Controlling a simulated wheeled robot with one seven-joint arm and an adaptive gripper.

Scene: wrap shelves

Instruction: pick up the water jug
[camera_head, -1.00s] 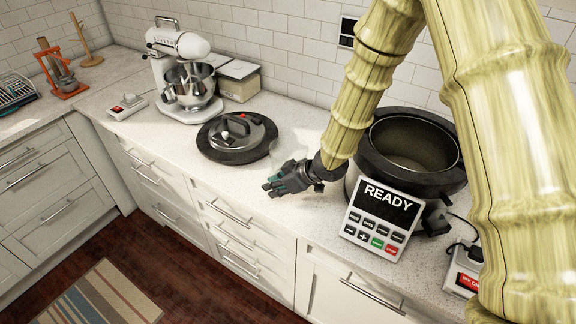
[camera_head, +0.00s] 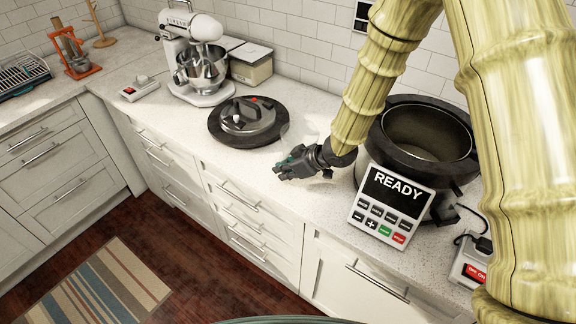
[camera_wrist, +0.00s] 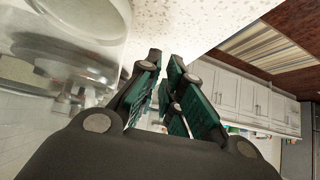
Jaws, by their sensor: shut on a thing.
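The water jug (camera_wrist: 70,45) is clear and see-through; it fills the upper left of the wrist view, beside my fingers. In the head view it is only a faint transparent shape (camera_head: 299,130) on the counter, behind my gripper and right of the dark round lid. My gripper (camera_head: 283,171) is low over the counter in front of it, dark with teal finger pads. In the wrist view my gripper (camera_wrist: 166,62) has its two fingers close together, shut on the jug. The exact part between the pads is hard to make out.
A large dark pot (camera_head: 424,138) with a READY panel (camera_head: 390,203) stands close right of my gripper. The round lid (camera_head: 247,119) lies to the left. A white stand mixer (camera_head: 198,65) and box (camera_head: 251,65) are at the back left. The counter's front edge is near.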

